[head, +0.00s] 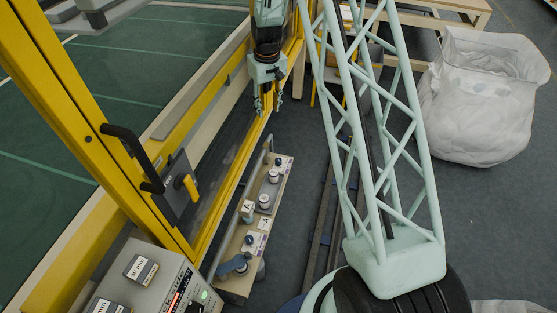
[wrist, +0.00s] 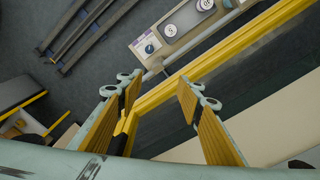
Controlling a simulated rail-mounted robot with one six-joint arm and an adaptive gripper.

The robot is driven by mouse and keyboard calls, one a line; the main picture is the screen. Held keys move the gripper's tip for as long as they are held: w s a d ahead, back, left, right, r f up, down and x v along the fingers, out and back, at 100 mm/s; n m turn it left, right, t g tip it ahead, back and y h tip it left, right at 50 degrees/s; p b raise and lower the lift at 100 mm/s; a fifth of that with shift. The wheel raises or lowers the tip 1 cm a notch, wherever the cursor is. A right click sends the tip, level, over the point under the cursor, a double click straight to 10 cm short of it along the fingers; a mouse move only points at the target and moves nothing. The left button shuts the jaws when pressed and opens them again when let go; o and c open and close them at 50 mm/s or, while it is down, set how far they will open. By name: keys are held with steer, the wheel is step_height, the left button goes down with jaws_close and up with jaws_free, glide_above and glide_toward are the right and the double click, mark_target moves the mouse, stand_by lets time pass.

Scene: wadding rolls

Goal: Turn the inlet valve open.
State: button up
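My gripper (head: 267,104) hangs above the far end of a narrow bench panel (head: 232,283), with its fingers apart and nothing between them. The wrist view shows the open, empty fingers (wrist: 160,92) beside a yellow rail. The panel carries a blue-grey lever-like handle (head: 232,265) at its near end, small dark knobs and white-topped round parts (head: 264,201). In the wrist view a dark knob (wrist: 149,48) sits on a pale label plate at one panel end. I cannot read which fitting is the inlet valve. My gripper touches none of these.
A yellow-framed guard (head: 60,100) with a black handle and a yellow latch lever (head: 190,188) stands left of the panel. A grey control box (head: 150,280) is at the near left. A white bag (head: 480,95) stands at right. Dark floor rails run beside the panel.

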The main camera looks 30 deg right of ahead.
steer(key=p, duration=0.2)
glide_above(278, 160)
step_height(278, 160, down, 23)
steer(key=shift+d+f+g, duration=0.15)
steer(key=shift+d+g, duration=0.05)
steer(key=shift+g, duration=0.2)
steer(key=shift+f, duration=0.1)
steer(key=shift+f+b, duration=0.65)
steer(key=shift+f, duration=6.15)
steer(key=shift+c, duration=0.2)
steer(key=c, duration=0.8)
